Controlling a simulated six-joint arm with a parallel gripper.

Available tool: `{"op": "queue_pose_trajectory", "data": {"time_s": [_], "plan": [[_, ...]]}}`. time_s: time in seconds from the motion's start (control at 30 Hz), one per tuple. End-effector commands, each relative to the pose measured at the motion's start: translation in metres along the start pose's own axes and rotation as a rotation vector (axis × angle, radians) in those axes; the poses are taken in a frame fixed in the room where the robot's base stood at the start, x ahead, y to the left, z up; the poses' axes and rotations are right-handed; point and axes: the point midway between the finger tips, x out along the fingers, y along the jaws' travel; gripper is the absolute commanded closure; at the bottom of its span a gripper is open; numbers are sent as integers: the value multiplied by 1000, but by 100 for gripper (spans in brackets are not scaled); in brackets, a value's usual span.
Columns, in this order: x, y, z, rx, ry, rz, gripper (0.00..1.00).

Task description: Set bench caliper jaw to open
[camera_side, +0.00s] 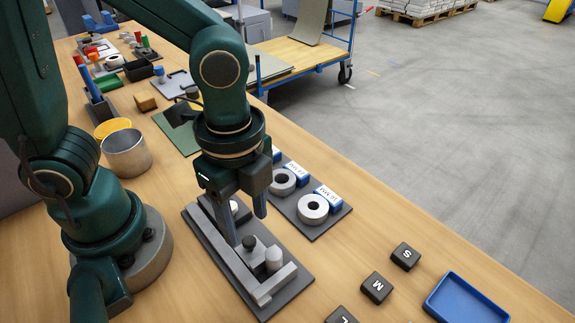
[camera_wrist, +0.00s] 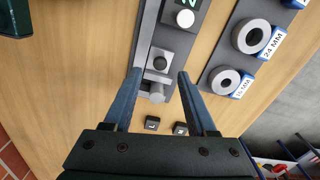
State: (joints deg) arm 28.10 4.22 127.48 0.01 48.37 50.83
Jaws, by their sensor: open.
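The bench caliper is a grey metal rail (camera_side: 215,246) on a dark base plate, running toward the front of the bench. Its sliding jaw block carries a black knob (camera_side: 249,242), also seen in the wrist view (camera_wrist: 160,63). A pale rounded peg (camera_side: 273,259) stands close beside the block, near the rail's end; I cannot tell how wide the jaw gap is. My gripper (camera_side: 248,227) is open and points down over the caliper. In the wrist view its fingertips (camera_wrist: 159,76) lie either side of the jaw block, apart from it; contact and exact height are unclear.
Two grey rings (camera_side: 313,209) with blue size labels lie on a dark plate right of the caliper. Black lettered blocks (camera_side: 377,287) and a blue tray (camera_side: 467,301) are at front right. A metal cup (camera_side: 127,155) and several bins stand further back. Bare bench lies between the ring plate and blocks.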

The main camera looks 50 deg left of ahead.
Motion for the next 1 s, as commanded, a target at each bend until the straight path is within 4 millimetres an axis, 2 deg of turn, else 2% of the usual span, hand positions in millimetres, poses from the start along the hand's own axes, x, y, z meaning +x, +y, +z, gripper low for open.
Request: {"op": "queue_pose_trajectory", "data": {"time_s": [0.1,0.3,0.67,0.8,0.83,1.0], "plan": [[16,1,1,-2,-3,4,43],[34,0,1,-4,-2,1,43],[38,0,0,-4,1,-2,43],[38,0,0,-4,1,-2,97],[38,0,0,-4,1,-2,100],[38,0,0,-4,2,-3,100]]}}
